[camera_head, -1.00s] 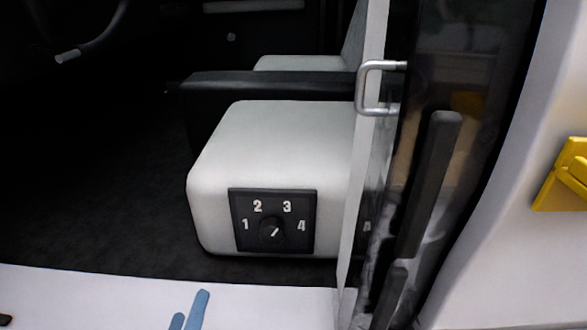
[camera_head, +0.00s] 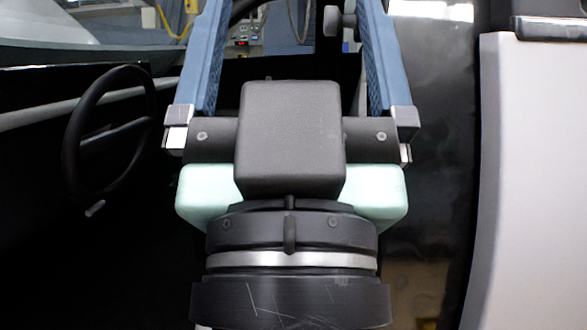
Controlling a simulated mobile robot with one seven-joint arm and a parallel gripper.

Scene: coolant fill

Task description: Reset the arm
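My gripper (camera_head: 293,45) fills the middle of the head view, seen from behind and pointing away from me. Its two blue fingers stand wide apart at the left and right, and nothing shows held between them. The fingertips run up to the top edge, so their very ends may be cut off. My dark wrist with a silver ring is below, and it hides much of the vehicle interior. The seat with the numbered dial is not in view now.
A black steering wheel (camera_head: 108,130) is at the left in the dark cabin. A white body panel (camera_head: 535,190) stands at the right beside a dark glossy surface (camera_head: 435,140). Equipment with a red display (camera_head: 241,43) and a yellow cable (camera_head: 172,24) show in the background.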

